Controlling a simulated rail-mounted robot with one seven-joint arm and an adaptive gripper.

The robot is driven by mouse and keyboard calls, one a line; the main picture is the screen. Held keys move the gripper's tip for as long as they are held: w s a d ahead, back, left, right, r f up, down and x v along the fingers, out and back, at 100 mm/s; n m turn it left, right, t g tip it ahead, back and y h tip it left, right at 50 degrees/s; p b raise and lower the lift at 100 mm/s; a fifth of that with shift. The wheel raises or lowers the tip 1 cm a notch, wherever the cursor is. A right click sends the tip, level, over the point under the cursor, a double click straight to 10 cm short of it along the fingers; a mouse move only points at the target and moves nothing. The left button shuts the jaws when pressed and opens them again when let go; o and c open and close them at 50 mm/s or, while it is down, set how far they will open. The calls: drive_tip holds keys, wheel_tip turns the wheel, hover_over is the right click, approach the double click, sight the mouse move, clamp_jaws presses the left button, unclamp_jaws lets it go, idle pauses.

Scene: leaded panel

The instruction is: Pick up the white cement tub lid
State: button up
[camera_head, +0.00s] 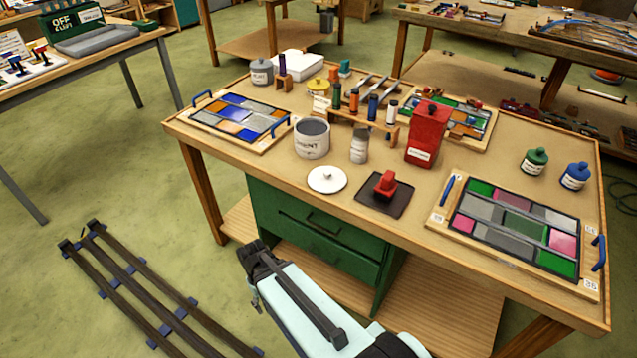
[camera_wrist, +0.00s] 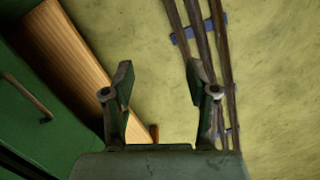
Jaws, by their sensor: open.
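The white cement tub lid (camera_head: 327,179) lies flat on the wooden table near its front edge, in the head view. The cement tub (camera_head: 312,138), white with a grey top surface, stands just behind it. My gripper (camera_head: 256,262) is in front of the table and below its top, to the left of the green drawers, apart from the lid. In the wrist view my gripper (camera_wrist: 158,85) is open and empty over the floor. The lid does not show in the wrist view.
A black mat (camera_head: 399,202) with a red block (camera_head: 386,185) lies right of the lid. A white jar (camera_head: 359,146) and red canister (camera_head: 428,133) stand behind. Glass panels lie at left (camera_head: 240,116) and right (camera_head: 515,226). The green drawers (camera_head: 315,238) are below. Dark rails (camera_head: 140,285) cross the floor.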

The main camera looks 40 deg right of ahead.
drive_tip(key=w+d+r+t+b, duration=0.1)
drive_tip(key=w+d+r+t, duration=0.1)
drive_tip(key=w+d+r, duration=0.65)
drive_tip(key=w+d+r+t, duration=0.1)
drive_tip(key=w+d+r, duration=0.45)
drive_tip(key=r, duration=0.55)
drive_tip(key=s+d+r+t, duration=0.1)
drive_tip(key=s+d+r, duration=0.2)
drive_tip(key=d+r, duration=0.75)
drive_tip(key=s+d+r+t, duration=0.1)
drive_tip(key=s+d+r, duration=0.2)
drive_tip(key=d+r, duration=0.75)
drive_tip(key=p, duration=0.2)
hover_over(328, 172)
drive_tip(key=s, duration=0.1)
drive_tip(key=f, duration=0.9)
drive_tip(key=shift+s+a+f, duration=0.2)
drive_tip(key=shift+f, duration=0.1)
drive_tip(key=shift+p+x, duration=1.1)
drive_tip(key=shift+x, duration=1.55)
drive_tip(key=shift+s+d, duration=0.1)
drive_tip(key=shift+d, duration=0.1)
clamp_jaws()
